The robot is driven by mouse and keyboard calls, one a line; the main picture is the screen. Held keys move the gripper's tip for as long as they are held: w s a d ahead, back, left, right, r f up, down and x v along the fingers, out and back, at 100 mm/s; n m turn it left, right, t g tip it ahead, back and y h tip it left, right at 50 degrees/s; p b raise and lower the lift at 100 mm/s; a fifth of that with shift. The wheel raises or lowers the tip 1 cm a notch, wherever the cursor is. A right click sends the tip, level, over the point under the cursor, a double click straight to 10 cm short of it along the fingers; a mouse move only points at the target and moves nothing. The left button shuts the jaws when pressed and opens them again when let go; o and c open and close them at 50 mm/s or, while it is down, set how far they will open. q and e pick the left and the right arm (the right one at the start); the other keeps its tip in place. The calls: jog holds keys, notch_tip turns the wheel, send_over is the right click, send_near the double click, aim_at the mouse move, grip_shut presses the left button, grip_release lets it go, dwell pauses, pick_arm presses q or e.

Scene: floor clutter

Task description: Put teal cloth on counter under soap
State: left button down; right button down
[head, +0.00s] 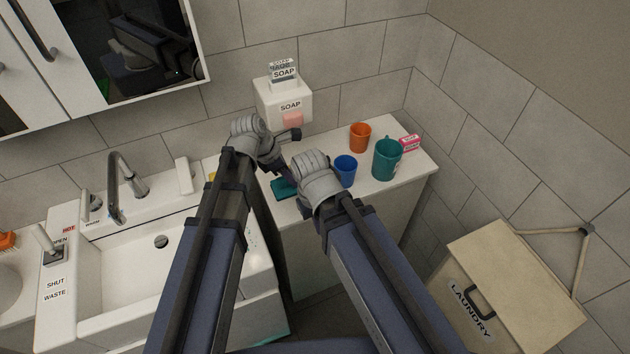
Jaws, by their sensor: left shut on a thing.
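The teal cloth (284,189) is a small dark teal patch at the left part of the white counter, partly hidden by my arms. My left gripper (285,174) points down at it from above and is shut on it. The white soap dispenser (283,101), marked SOAP, is on the tiled wall above the counter, with a pink part at its lower front. My left wrist is just below and in front of the dispenser. My right wrist (320,185) is over the counter's front edge, close to the left gripper. The right fingers are hidden, so their state does not show.
On the counter (405,178) stand a blue cup (346,170), an orange cup (360,137), a larger teal cup (386,160) and a pink-white box (410,142). The sink (130,265) with its tap is at left. A laundry bin (515,290) stands at lower right.

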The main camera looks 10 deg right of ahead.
pick_arm(q)
jog(key=shift+f+b, duration=4.45)
jog(key=shift+f, duration=0.35)
jog(key=shift+r, duration=0.15)
jog(key=c, duration=0.7)
grip_release()
jog(key=shift+o, duration=0.2)
